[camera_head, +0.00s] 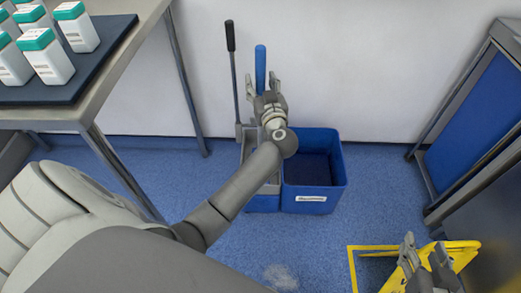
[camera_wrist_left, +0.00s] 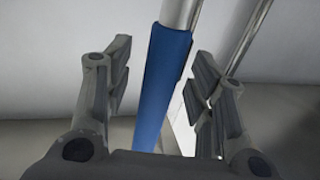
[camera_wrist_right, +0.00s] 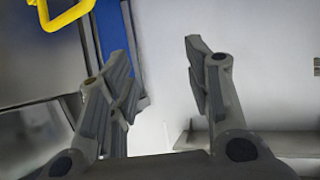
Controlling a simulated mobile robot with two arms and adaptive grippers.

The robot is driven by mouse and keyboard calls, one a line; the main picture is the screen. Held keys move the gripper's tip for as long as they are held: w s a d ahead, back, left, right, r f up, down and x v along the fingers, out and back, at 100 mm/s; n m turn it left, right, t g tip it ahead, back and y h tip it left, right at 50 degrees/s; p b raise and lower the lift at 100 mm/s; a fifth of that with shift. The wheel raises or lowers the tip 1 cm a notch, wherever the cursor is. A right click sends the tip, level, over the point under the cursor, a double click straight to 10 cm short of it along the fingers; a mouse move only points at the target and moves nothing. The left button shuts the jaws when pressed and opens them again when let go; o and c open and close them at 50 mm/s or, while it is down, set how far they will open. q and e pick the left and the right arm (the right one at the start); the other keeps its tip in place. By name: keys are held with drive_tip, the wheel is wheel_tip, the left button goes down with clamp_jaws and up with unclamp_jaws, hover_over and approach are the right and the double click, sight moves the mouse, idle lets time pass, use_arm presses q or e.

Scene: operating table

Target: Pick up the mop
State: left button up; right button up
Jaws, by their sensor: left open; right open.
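The mop's blue handle grip (camera_head: 260,68) stands nearly upright by the back wall, above a blue bucket. My left gripper (camera_head: 263,84) is open at the handle, with its fingers on either side of the blue grip in the head view. In the left wrist view the blue grip (camera_wrist_left: 164,75) runs between the two open fingers, with a gap on each side. The mop's lower part is hidden behind my left arm. My right gripper (camera_head: 424,252) is open and empty at the lower right, far from the mop.
A two-part blue bucket (camera_head: 325,178) stands on the floor, with a black-handled lever (camera_head: 231,70) left of the mop. A yellow floor sign (camera_head: 458,252) is by my right gripper. A table with a dark tray (camera_head: 105,52) of several bottles stands left, a blue-sided cabinet (camera_head: 475,125) right.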

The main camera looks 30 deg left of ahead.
use_arm(q)
drive_tip(key=shift+w+a, duration=0.2)
drive_tip(key=shift+a, duration=0.05)
drive_tip(key=c, duration=1)
drive_tip(key=shift+r, duration=0.1)
clamp_jaws()
